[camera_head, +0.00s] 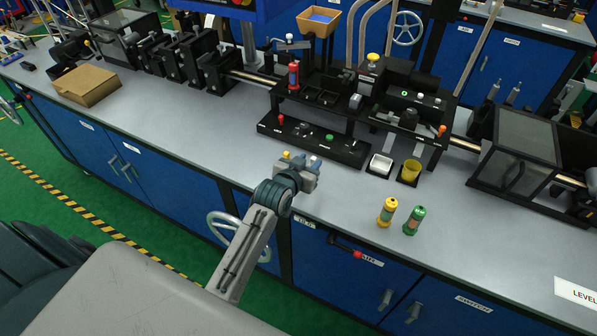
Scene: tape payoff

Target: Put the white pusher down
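My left gripper (302,168) is above the front part of the grey bench, left of the middle of the picture. It is seen from behind, with its wrist toward me. A small pale piece (314,163) and a yellow spot show at its fingers. I cannot tell whether the pale piece is the white pusher, or whether the fingers are open or shut on it. No other white pusher can be made out clearly. My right gripper is not in view.
A black panel (312,142) with coloured knobs lies just behind the gripper. The bench left of the gripper is clear.

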